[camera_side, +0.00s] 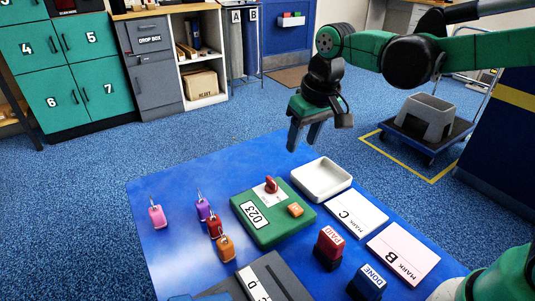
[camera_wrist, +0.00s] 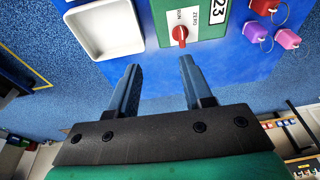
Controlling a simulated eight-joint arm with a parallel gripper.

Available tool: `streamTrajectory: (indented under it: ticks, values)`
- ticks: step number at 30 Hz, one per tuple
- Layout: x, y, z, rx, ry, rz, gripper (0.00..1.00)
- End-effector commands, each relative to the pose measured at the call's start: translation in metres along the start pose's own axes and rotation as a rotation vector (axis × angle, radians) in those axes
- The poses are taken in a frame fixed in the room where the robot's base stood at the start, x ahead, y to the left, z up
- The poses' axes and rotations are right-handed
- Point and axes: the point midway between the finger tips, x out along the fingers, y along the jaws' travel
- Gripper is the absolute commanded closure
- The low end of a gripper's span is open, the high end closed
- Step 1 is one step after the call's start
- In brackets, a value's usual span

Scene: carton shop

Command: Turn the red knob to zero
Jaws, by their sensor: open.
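The red knob (camera_side: 271,185) stands on a white label plate on the green box (camera_side: 262,231) marked 023, on the blue table. In the wrist view the knob (camera_wrist: 180,34) lies beyond and near my right fingertip, beside the words RUN and ZERO. Its ridge runs roughly up and down in that view; I cannot tell for sure which word it points to. My gripper (camera_side: 302,147) is open and empty, above the table's back edge, behind and well above the box, touching nothing. The two fingers (camera_wrist: 159,66) point toward the table in the wrist view.
A white tray (camera_side: 342,185) stands right of the box. An orange button (camera_side: 296,210) sits on the box. Cards C (camera_side: 345,225) and B (camera_side: 417,245), the PAID stamp (camera_side: 329,251) and DONE stamp (camera_side: 370,281) lie to the right. Several coloured tags, one pink (camera_side: 157,217), stand left.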

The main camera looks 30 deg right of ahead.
Motion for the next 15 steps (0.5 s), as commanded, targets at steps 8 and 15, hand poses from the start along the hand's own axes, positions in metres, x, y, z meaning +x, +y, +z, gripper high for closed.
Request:
streamTrajectory:
  ticks: [8,15]
  values:
    - [0.045,-0.029,-0.028,-0.001,-0.185,0.022,0.55]
    - [0.065,-0.035,-0.029,0.0,-0.227,0.031,0.55]
